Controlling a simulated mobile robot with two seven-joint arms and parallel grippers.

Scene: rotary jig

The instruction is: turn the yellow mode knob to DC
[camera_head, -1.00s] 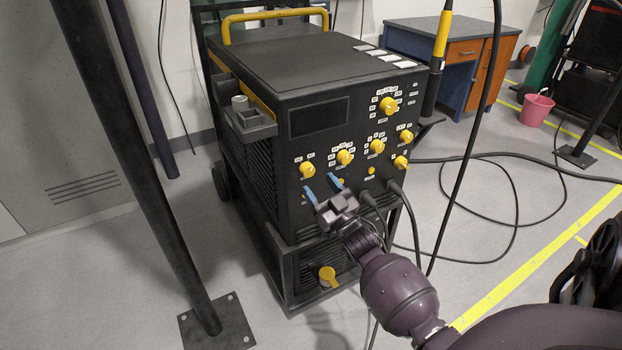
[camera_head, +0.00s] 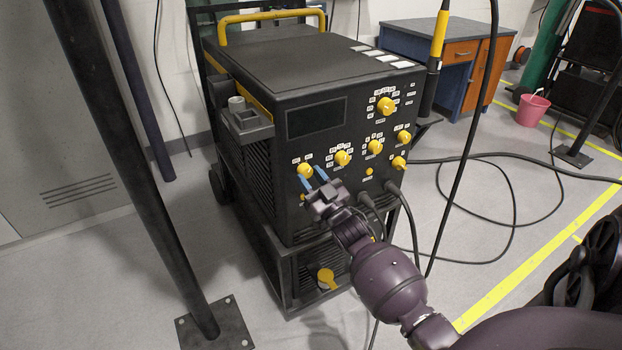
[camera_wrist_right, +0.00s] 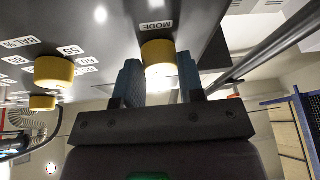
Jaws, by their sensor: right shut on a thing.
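The yellow mode knob (camera_head: 305,170) is the leftmost knob in the lower row on the black machine's front panel. Two small white labels sit above it, too small to read in the head view. In the right wrist view the yellow mode knob (camera_wrist_right: 158,52) sits between the two blue fingers, beside the MODE label (camera_wrist_right: 155,27). My right gripper (camera_head: 311,178) is shut on the knob, one finger on each side. It also shows in the right wrist view (camera_wrist_right: 158,75). The knob's pointer direction cannot be made out. My left gripper is not in view.
Other yellow knobs (camera_head: 342,158) are close by on the right of the panel. A dark display (camera_head: 317,117) is above. Black cables (camera_head: 371,205) plug in below right. A dark post (camera_head: 140,170) stands at the left, and a pink bucket (camera_head: 532,110) far right.

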